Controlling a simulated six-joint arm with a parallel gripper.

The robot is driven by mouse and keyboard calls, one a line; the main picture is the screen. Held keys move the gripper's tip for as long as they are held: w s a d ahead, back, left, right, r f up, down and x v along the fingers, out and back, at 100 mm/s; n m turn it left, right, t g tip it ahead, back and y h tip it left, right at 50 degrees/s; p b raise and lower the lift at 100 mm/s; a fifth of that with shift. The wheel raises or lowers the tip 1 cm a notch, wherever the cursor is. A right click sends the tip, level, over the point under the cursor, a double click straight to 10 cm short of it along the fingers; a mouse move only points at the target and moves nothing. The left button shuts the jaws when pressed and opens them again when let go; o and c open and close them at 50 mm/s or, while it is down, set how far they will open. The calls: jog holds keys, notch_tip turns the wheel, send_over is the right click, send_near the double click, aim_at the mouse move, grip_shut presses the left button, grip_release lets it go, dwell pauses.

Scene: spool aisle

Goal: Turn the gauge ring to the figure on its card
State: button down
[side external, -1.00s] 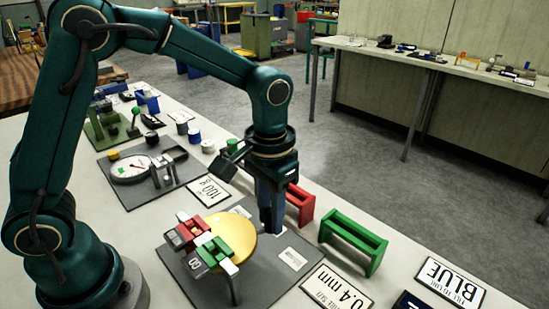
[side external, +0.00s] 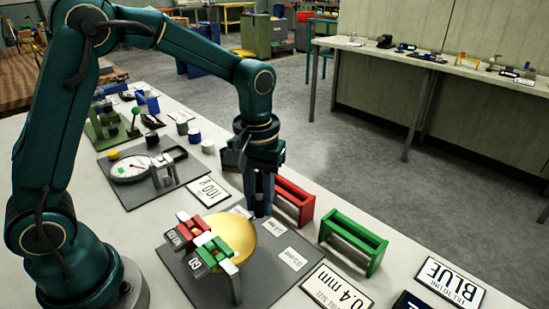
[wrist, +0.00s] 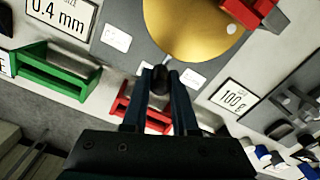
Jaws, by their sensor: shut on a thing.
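The yellow round disc (side external: 232,236), which looks like the gauge ring, sits on a dark grey base plate (side external: 262,290). A red block (side external: 192,228) and a green block (side external: 216,250) lie across its left side. In the wrist view, the disc (wrist: 190,28) has a thin grey rod at its edge leading to a dark knob (wrist: 161,84). My gripper (side external: 262,208) is shut on that knob at the disc's far right edge; its fingers (wrist: 160,78) point at the disc. A card (side external: 338,290) reads 0.4 mm. I cannot read any figure on the disc.
A red frame (side external: 293,203) stands just beyond my gripper and a green frame (side external: 353,243) to its right. A 100 g card (side external: 208,192) and a plate with a white dial (side external: 130,169) are to the left. White labels lie on the base plate.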

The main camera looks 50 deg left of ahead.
jog(key=shift+r, duration=0.1)
jog(key=c, duration=0.7)
grip_release()
jog(key=shift+r, duration=2.55)
